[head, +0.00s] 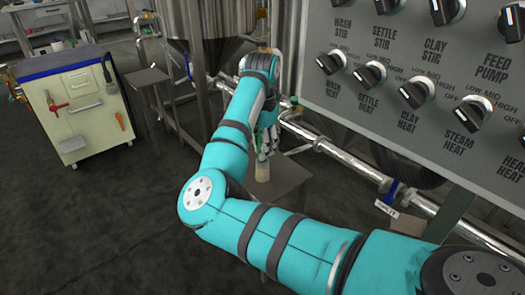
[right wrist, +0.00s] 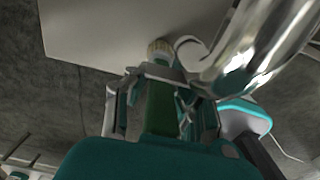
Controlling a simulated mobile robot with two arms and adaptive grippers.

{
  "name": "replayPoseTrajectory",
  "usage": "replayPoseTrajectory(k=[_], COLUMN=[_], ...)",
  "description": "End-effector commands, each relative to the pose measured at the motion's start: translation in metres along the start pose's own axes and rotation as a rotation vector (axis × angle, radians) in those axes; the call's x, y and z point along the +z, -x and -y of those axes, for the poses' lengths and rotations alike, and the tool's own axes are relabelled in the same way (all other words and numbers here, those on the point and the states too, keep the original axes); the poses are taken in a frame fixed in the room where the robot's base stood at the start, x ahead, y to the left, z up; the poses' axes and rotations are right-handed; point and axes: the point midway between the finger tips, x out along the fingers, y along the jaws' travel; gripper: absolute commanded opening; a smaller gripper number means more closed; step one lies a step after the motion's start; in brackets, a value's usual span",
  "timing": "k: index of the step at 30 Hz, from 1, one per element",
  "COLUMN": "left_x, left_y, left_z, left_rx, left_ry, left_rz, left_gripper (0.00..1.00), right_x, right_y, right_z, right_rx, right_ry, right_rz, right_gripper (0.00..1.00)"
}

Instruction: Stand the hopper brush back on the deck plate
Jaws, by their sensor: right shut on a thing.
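My right gripper (head: 266,146) is shut on the hopper brush, whose pale bristle end (head: 262,172) points down below the fingers. In the right wrist view the brush's green handle (right wrist: 159,108) sits between the two fingers of the right gripper (right wrist: 160,85), with the tan bristles (right wrist: 160,48) beyond them. The brush looks about upright. The grey deck plate (head: 290,184) lies under it; it also shows in the right wrist view (right wrist: 95,25). I cannot tell whether the bristles touch the plate. My left gripper is not in view.
A shiny pipe (head: 325,146) runs close behind the plate; in the right wrist view it (right wrist: 245,55) passes close beside the brush. A grey control panel (head: 400,75) with several black knobs stands at right. A tool cabinet (head: 75,105) stands at left, with open floor in front.

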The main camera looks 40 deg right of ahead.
Motion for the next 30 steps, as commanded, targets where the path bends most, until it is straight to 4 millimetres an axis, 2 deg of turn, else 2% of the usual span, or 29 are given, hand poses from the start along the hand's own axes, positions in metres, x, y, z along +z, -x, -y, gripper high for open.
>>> replayPoseTrajectory(k=[10, 11, 16, 25, 28, 30], left_x=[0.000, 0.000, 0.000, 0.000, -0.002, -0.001], left_y=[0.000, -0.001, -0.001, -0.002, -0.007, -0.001], left_z=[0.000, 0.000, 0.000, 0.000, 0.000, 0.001], left_rx=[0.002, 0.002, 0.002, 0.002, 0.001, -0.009], left_ry=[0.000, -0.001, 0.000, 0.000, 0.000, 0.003], left_rz=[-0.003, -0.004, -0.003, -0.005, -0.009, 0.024], left_gripper=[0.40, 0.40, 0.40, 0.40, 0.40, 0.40], right_x=[0.000, 0.000, 0.000, 0.000, 0.000, 0.000], right_y=[-0.004, -0.004, -0.003, -0.001, 0.010, 0.023], right_z=[0.000, 0.000, 0.000, 0.000, -0.001, -0.001], right_rx=[0.001, 0.001, 0.001, 0.001, 0.003, 0.003], right_ry=[0.000, 0.000, 0.000, -0.001, 0.000, -0.001], right_rz=[0.000, 0.000, 0.000, 0.001, 0.001, 0.001], right_gripper=[0.00, 0.20, 0.43, 0.43, 0.43, 0.43])
